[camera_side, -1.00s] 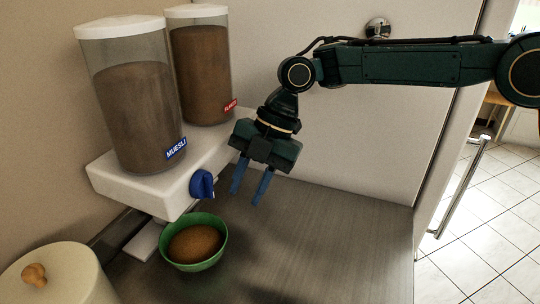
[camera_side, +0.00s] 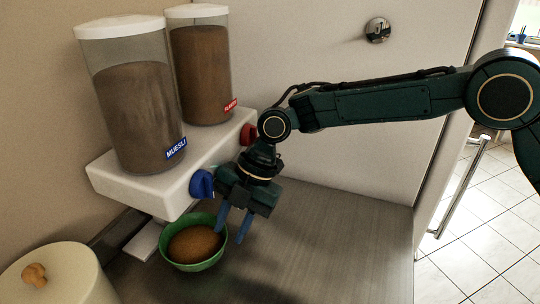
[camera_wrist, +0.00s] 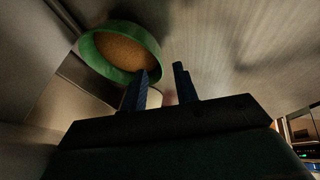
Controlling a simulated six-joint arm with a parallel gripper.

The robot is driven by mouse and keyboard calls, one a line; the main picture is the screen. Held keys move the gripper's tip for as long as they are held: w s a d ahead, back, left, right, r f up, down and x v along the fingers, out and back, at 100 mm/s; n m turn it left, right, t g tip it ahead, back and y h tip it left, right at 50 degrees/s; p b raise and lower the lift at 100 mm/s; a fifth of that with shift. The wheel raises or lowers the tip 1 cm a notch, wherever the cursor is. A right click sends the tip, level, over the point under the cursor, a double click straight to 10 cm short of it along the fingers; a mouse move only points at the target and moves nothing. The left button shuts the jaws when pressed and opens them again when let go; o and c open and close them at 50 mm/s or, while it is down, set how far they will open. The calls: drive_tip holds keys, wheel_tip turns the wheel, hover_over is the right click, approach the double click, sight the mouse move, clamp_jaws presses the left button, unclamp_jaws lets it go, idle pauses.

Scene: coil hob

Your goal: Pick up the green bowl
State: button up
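The green bowl (camera_side: 196,267) stands upright on the metal counter below the dispenser and is filled with brown muesli (camera_side: 193,243). My gripper (camera_side: 232,232) is over the bowl's right side, fingers pointing down. Its two blue fingers are apart with a gap between them. In the side view one finger overlaps the bowl's right rim; I cannot tell whether it touches. In the wrist view the bowl (camera_wrist: 90,50) is at the upper left, and my gripper (camera_wrist: 160,72) is open, with the left fingertip near the bowl's rim.
A white dispenser base (camera_side: 140,190) with a blue knob (camera_side: 202,183) and a red knob (camera_side: 248,133) stands behind the bowl, carrying two cereal containers. A cream canister (camera_side: 60,270) is at the lower left. The counter (camera_side: 320,245) to the right is clear.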

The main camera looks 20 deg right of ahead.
sight(223, 245)
drive_tip(key=shift+x, duration=2.6)
drive_tip(key=shift+r, duration=0.1)
clamp_jaws()
